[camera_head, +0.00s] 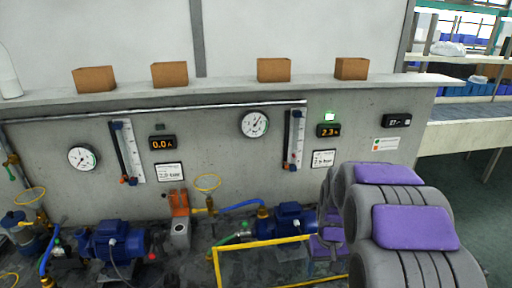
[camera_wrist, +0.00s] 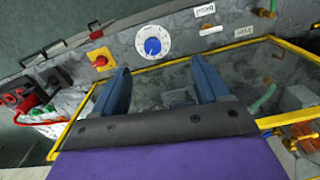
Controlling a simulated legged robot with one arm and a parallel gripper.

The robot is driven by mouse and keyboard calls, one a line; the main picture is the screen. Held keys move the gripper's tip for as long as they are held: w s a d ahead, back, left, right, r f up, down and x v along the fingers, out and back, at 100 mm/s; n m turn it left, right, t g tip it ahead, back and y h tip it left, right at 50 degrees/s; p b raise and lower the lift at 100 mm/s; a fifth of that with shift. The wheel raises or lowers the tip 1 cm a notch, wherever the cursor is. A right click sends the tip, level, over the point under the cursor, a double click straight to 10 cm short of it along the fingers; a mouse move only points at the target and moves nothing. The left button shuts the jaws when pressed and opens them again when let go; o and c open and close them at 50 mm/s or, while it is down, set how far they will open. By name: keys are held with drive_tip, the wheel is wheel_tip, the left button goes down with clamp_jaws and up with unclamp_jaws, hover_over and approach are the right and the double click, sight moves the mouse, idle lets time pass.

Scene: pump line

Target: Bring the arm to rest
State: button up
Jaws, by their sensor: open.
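My arm fills the lower right of the head view as grey links with purple pads. My gripper shows in the wrist view (camera_wrist: 165,88), with two blue fingers spread apart and nothing between them. Beyond the fingers is a grey panel with a white dial with a blue centre (camera_wrist: 152,46) and a red knob on a yellow plate (camera_wrist: 100,60). The gripper's fingers are not clearly seen in the head view.
A yellow frame (camera_head: 217,268) stands in front of a blue pump (camera_head: 287,222). Another blue pump (camera_head: 112,240) is at left. Several brown boxes, including one at right (camera_head: 351,69), sit on the ledge (camera_head: 225,87). Shelving (camera_head: 470,102) and open floor (camera_head: 455,172) are at right.

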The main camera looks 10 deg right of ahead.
drive_tip(key=s+a+r, duration=0.2)
drive_tip(key=s+a, duration=0.1)
drive_tip(key=s, duration=0.6)
drive_tip(key=s+a+r+g, duration=0.1)
drive_tip(key=s+a+r, duration=0.2)
drive_tip(key=s, duration=0.7)
drive_tip(key=s+a+r+n, duration=0.1)
drive_tip(key=s+a+r, duration=0.2)
drive_tip(key=s, duration=0.6)
drive_tip(key=shift+s+a+r, duration=0.25)
drive_tip(key=shift+s+a, duration=0.05)
drive_tip(key=shift+a, duration=0.85)
